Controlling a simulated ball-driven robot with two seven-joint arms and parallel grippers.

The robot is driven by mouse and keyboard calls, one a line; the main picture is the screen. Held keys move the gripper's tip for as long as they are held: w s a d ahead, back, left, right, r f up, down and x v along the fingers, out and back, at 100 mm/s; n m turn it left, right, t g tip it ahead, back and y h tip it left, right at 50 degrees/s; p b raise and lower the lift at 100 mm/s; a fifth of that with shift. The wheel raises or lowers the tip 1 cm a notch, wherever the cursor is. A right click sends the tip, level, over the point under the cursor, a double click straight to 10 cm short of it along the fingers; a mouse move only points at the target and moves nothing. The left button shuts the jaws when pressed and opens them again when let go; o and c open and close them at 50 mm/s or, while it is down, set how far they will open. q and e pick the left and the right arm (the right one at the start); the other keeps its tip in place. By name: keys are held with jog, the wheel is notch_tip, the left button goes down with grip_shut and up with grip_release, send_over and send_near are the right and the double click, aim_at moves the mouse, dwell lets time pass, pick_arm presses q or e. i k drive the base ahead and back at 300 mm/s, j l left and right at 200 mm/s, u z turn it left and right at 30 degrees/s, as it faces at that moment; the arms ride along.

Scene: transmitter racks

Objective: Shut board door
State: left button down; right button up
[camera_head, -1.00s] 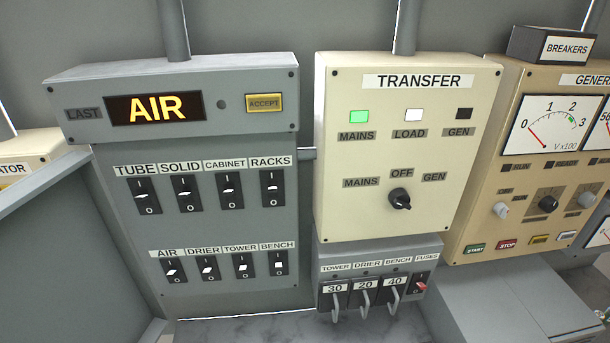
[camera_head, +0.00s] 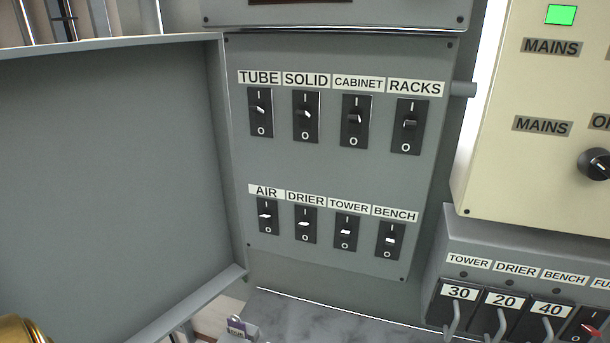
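The board door (camera_head: 115,170) is a large grey panel with a raised rim. It stands swung open to the left of the grey switch board (camera_head: 350,165), joined along the board's left edge. The board's face is uncovered, with two rows of black rocker switches, TUBE to RACKS above and AIR to BENCH below. Neither gripper can be made out in the view. A brass-coloured rounded thing shows at the bottom left corner, too cut off to identify.
The cream TRANSFER box (camera_head: 540,120) stands to the right of the board. Below it is a grey fuse box (camera_head: 510,260) with hooked handles. A grey marbled surface (camera_head: 300,315) lies under the board. A small padlock-like object (camera_head: 237,326) sits at the door's lower corner.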

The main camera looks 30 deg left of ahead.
aim_at(121, 219)
jog(key=k+j, duration=0.15)
jog(key=j, duration=0.3)
jog(key=k+j+z, duration=0.15)
jog(key=j, duration=0.3)
jog(key=k+j, duration=0.2)
jog(key=j, duration=0.25)
jog(key=k+j+z, duration=0.1)
jog(key=j, duration=0.3)
jog(key=k+j+z, duration=0.1)
jog(key=k+j, duration=0.2)
jog(key=j, duration=0.15)
jog(key=k+j, duration=0.25)
jog(key=j, duration=0.15)
jog(key=k+j+z, duration=0.1)
jog(key=j, duration=0.3)
jog(key=k, duration=0.1)
